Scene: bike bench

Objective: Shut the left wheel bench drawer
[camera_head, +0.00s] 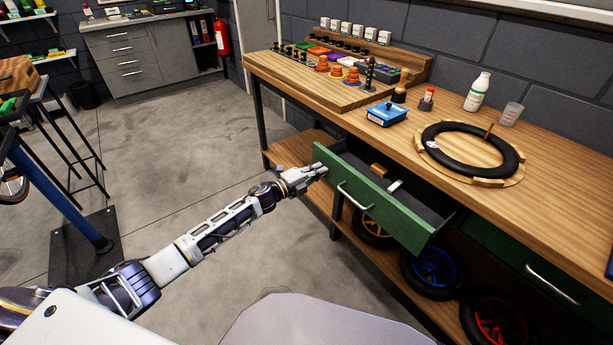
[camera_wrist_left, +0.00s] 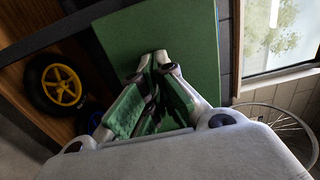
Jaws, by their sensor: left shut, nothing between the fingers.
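The left wheel bench drawer (camera_head: 385,205) is green-fronted and stands pulled out from under the wooden bench, with a silver bar handle (camera_head: 355,196) on its front. A few small items lie inside it. My left gripper (camera_head: 322,169) is at the left end of the drawer front, left of the handle. In the left wrist view the closed fingers (camera_wrist_left: 158,60) point at the green drawer front (camera_wrist_left: 185,40). They look close to it or touching; I cannot tell which. My left gripper is shut and empty. My right gripper is not in view.
The bench top (camera_head: 560,150) carries a tyre on a round wooden stand (camera_head: 470,152), a white bottle (camera_head: 477,92) and a blue box (camera_head: 387,114). A second green drawer (camera_head: 520,262) is at the right. Wheels (camera_head: 432,272) stand on the shelf below.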

